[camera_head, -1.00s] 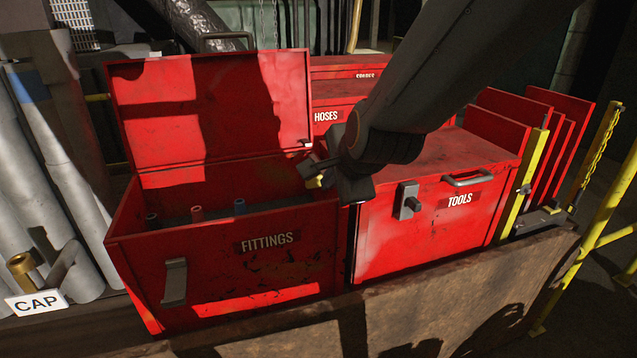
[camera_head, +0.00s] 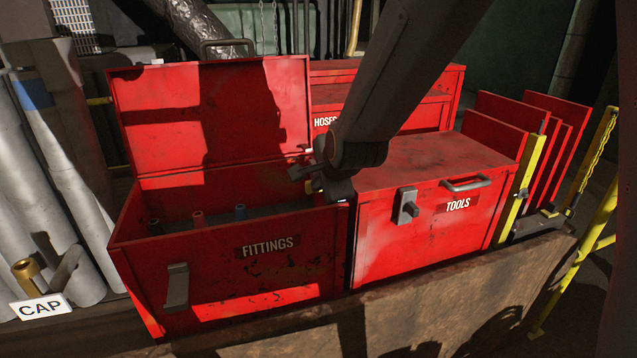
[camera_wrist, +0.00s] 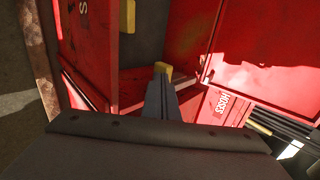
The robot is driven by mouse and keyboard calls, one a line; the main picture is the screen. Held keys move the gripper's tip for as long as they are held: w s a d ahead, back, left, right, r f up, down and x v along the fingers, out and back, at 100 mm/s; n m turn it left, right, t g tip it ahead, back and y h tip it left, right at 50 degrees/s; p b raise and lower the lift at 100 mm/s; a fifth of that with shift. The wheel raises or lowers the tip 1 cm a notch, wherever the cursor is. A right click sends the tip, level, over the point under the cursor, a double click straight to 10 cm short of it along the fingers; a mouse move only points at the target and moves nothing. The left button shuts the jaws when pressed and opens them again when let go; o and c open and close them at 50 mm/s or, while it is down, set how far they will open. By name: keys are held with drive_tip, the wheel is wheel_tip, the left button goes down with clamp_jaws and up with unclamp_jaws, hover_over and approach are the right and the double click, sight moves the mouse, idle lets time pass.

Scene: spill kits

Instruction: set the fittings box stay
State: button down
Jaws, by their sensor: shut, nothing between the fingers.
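The red fittings box (camera_head: 225,286) stands at the left in the head view. Its lid (camera_head: 160,125) is raised and leans back. I cannot clearly make out the stay; a small pale piece shows near the lid's lower right corner. My gripper (camera_head: 298,173) is shut and empty at the box's right end, near that corner. In the wrist view its yellow-tipped fingers (camera_wrist: 162,70) are together, in front of red panels. A yellow piece (camera_wrist: 127,15) shows at the top there; I cannot tell what it is. Whether the fingers touch the box is unclear.
The shut tools box (camera_head: 430,220) stands close on the right, with the hoses box (camera_head: 325,122) behind. Several upright red panels (camera_head: 490,130) and yellow posts are at the right. Grey cylinders and a CAP sign (camera_head: 40,307) are at the left.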

drive_tip(key=w+b, duration=0.1)
drive_tip(key=w, duration=0.1)
drive_tip(key=w+a+b, duration=0.1)
drive_tip(key=w, duration=0.1)
drive_tip(key=shift+w+a+f, duration=0.1)
drive_tip(key=shift+w, duration=0.05)
drive_tip(key=shift+w+a, duration=0.1)
drive_tip(key=shift+w, duration=0.2)
